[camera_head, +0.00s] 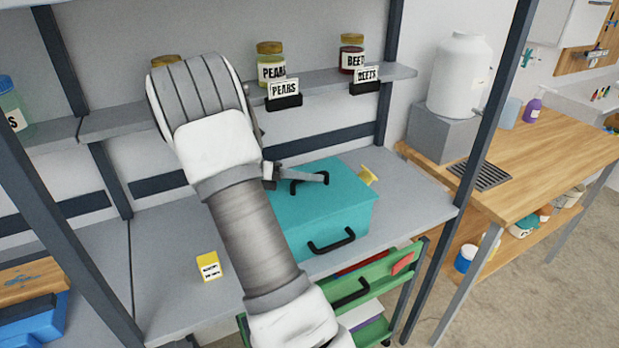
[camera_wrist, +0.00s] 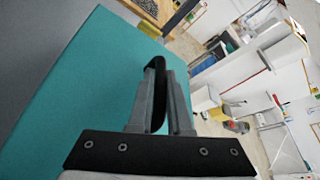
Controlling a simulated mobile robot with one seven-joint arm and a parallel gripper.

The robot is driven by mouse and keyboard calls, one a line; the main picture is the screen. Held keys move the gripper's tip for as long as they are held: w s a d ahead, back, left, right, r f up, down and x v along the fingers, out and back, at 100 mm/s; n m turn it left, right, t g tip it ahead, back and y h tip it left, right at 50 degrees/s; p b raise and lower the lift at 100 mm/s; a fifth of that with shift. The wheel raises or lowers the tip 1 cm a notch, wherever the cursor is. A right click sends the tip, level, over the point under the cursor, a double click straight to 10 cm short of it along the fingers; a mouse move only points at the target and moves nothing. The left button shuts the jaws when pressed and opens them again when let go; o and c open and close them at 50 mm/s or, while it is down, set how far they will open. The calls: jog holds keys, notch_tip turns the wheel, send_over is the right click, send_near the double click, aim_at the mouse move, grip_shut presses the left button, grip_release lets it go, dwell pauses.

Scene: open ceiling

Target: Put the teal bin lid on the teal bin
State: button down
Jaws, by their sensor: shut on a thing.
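The teal bin (camera_head: 352,226) stands on the grey shelf, with a black handle on its front. The teal lid (camera_head: 345,187) is at the top of the bin, flat and roughly lined up with it; I cannot tell if it is fully seated. My gripper (camera_head: 318,179) is shut on the lid's black handle. In the wrist view, my gripper's fingers (camera_wrist: 166,105) are around the handle (camera_wrist: 155,70), with the lid's teal surface (camera_wrist: 75,95) spread out to the left. My arm hides the left part of the bin in the head view.
Jars of pears (camera_head: 270,66) and beets (camera_head: 351,55) stand on the upper shelf behind. A dark rack post (camera_head: 487,110) rises at the right.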

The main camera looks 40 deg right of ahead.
jog(key=c, duration=0.8)
grip_release()
jog(key=shift+o, duration=0.2)
jog(key=v, duration=1.2)
